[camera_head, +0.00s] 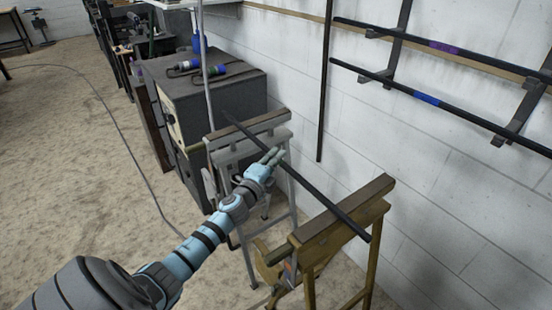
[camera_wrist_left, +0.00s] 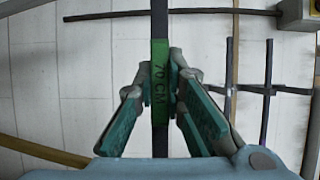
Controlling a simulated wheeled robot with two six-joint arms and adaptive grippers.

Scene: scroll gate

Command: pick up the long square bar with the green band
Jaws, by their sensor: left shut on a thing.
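The long square bar (camera_head: 318,196) is dark and lies across two trestles, sloping from upper left to lower right in the head view. In the left wrist view its green band (camera_wrist_left: 160,105) shows, marked "70 CM". My left gripper (camera_head: 275,156) is at the bar between the trestles. In the left wrist view its fingers (camera_wrist_left: 160,78) are shut on the bar, one on each side of the green band. The band itself is hardly seen in the head view, behind the fingers. My right gripper is in neither view.
A grey trestle (camera_head: 247,133) and a brown wooden trestle (camera_head: 335,222) stand under the bar. Wall racks hold bars with a purple band (camera_head: 442,47) and a blue band (camera_head: 427,98). A dark upright strip (camera_head: 324,90) is at the wall. A grey cabinet (camera_head: 205,100) stands behind.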

